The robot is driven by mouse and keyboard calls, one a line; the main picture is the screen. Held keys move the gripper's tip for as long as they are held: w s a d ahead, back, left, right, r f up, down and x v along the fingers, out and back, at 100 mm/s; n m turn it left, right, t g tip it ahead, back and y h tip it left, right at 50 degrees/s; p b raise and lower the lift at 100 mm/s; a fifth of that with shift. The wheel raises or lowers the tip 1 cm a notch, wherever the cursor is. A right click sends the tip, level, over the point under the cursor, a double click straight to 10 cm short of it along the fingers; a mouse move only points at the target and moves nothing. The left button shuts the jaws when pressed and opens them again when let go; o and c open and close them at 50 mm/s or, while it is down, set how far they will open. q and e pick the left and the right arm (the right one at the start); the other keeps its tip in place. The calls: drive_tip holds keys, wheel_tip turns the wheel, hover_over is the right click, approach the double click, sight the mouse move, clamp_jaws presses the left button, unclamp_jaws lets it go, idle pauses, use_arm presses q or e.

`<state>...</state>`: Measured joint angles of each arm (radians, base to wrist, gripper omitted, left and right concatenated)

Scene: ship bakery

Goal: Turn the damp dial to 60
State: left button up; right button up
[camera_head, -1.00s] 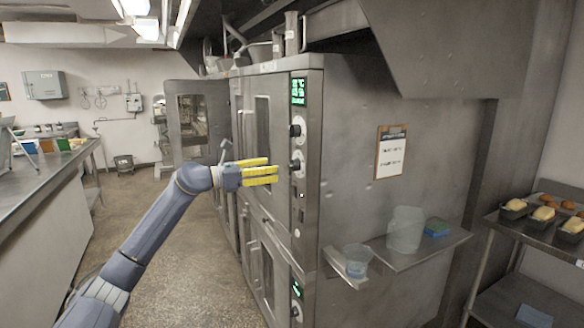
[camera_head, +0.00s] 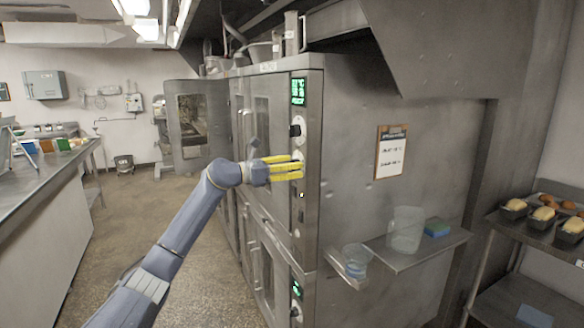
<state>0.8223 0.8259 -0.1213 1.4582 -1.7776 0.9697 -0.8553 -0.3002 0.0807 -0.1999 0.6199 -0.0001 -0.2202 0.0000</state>
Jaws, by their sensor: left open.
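The oven control panel (camera_head: 300,210) is a narrow upright strip on the front edge of the steel oven. Its upper black dial (camera_head: 295,131) is in plain view below a green display (camera_head: 298,91), whose text is too small to read. A lower dial on a pale round plate (camera_head: 299,154) is mostly hidden by my left gripper (camera_head: 298,168). The gripper's yellow fingers are open, one above the other, with the tips at this lower dial. I cannot tell whether they touch it. The dial labels are not readable. My right gripper is not in view.
A clipboard (camera_head: 391,152) hangs above. A lower display (camera_head: 296,290) sits below.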

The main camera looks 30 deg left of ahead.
use_arm(q)
clamp_jaws()
idle(0.3)
idle(0.3)
drive_tip(key=shift+f+n, duration=0.15)
drive_tip(key=shift+n, duration=1.45)
drive_tip(key=shift+d, duration=0.1)
drive_tip(key=shift+c, duration=1.7)
unclamp_jaws()
drive_tip(key=o, duration=0.3)
drive_tip(key=shift+o, duration=0.2)
